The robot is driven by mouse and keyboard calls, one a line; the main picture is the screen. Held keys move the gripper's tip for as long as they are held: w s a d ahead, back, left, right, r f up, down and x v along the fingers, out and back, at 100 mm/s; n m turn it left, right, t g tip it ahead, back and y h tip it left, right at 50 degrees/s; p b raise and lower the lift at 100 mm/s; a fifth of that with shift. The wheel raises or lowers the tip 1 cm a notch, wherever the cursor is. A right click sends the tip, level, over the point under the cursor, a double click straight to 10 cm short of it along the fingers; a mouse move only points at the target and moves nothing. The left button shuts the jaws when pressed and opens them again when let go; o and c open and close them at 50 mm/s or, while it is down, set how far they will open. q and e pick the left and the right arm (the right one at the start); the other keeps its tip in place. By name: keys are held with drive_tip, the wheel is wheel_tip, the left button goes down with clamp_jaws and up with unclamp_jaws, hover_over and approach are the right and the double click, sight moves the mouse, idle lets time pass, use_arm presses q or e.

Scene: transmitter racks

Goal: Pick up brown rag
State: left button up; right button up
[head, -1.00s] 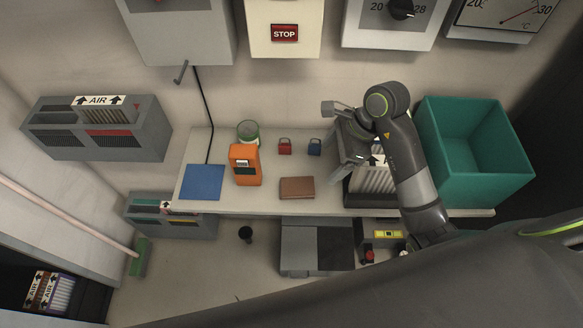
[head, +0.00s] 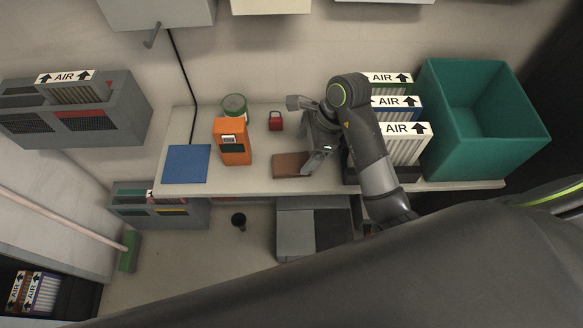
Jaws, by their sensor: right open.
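The brown rag (head: 288,165) lies folded flat near the front of the shelf in the head view, right of the orange device. My right gripper (head: 304,162) is open at the rag's right end, with one finger reaching down over that end and hiding part of it. I cannot tell whether the finger touches the rag. My left gripper is not in view.
A blue cloth (head: 187,164), an orange device (head: 232,141), a green-rimmed can (head: 235,106) and a red padlock (head: 275,121) share the shelf. White AIR filters (head: 403,146) and a teal bin (head: 485,150) stand to the right.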

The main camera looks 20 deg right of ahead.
sight(293, 162)
drive_tip(key=shift+a+f, duration=0.2)
drive_tip(key=shift+f, duration=0.15)
drive_tip(key=shift+w+a+f+p, duration=0.1)
drive_tip(key=shift+a+f+p, duration=0.2)
drive_tip(key=shift+f, duration=0.15)
drive_tip(key=p+x, duration=0.1)
drive_tip(key=x, duration=0.2)
drive_tip(key=shift+a+f, duration=0.3)
drive_tip(key=shift+f, duration=0.3)
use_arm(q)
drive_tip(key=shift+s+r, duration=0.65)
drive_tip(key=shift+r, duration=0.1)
use_arm(e)
drive_tip(key=shift+w, duration=0.1)
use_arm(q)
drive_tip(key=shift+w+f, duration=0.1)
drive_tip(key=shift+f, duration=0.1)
use_arm(e)
drive_tip(key=shift+f, duration=0.2)
drive_tip(key=shift+c, duration=0.2)
drive_tip(key=c, duration=1)
